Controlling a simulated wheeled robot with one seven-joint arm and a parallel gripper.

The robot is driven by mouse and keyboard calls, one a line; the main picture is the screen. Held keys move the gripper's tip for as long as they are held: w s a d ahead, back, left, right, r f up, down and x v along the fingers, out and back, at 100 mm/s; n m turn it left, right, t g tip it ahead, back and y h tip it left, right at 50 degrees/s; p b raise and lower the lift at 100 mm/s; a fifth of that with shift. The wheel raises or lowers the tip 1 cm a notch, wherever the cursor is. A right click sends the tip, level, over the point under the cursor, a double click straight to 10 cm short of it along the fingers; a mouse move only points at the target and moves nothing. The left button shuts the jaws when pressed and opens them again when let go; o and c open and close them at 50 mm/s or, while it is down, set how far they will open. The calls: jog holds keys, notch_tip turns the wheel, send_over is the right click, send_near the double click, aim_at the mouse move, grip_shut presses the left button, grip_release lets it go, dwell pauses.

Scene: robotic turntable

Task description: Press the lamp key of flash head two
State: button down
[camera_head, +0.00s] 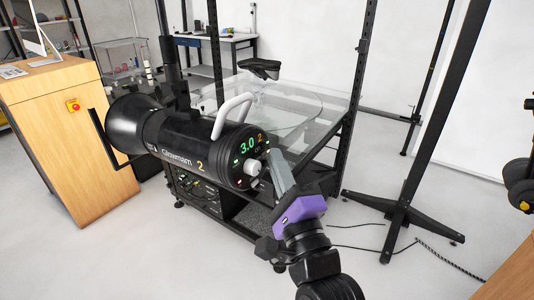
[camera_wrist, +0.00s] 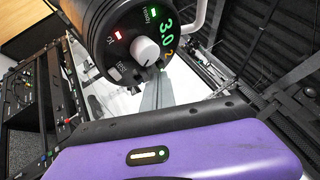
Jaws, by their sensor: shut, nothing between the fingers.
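Flash head two (camera_head: 185,140) is a black cylinder marked "Glowmam 2", with a white handle on top. Its rear panel (camera_wrist: 110,55) faces my gripper, with a green "3.0" display (camera_wrist: 167,35), an orange "2" and a white knob (camera_wrist: 145,50). A red light (camera_wrist: 117,35) and a green light (camera_wrist: 153,13) sit by small labels. Which key is the lamp key is too small to tell. My gripper (camera_head: 274,160) is shut and empty, its tips close to the panel beside the knob; they also show in the wrist view (camera_wrist: 160,76). Contact cannot be told.
A glass-topped turntable (camera_head: 290,108) in a black frame stands behind the flash head. A wooden cabinet (camera_head: 50,100) with a red button is at left. A black stand (camera_head: 395,205) with spread feet and floor cables is at right. Grey floor is open in front.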

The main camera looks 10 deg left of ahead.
jog(key=shift+d, duration=0.1)
jog(key=shift+s+d+b, duration=0.3)
jog(key=shift+d+b, duration=0.15)
jog(key=shift+d, duration=0.2)
jog(key=shift+d, duration=0.1)
jog(key=d, duration=0.1)
jog(key=s+d+b, duration=0.1)
jog(key=d, duration=0.1)
jog(key=s+d+b, duration=0.1)
jog(key=d, duration=0.1)
jog(key=shift+d+r, duration=0.25)
jog(key=shift+r, duration=0.15)
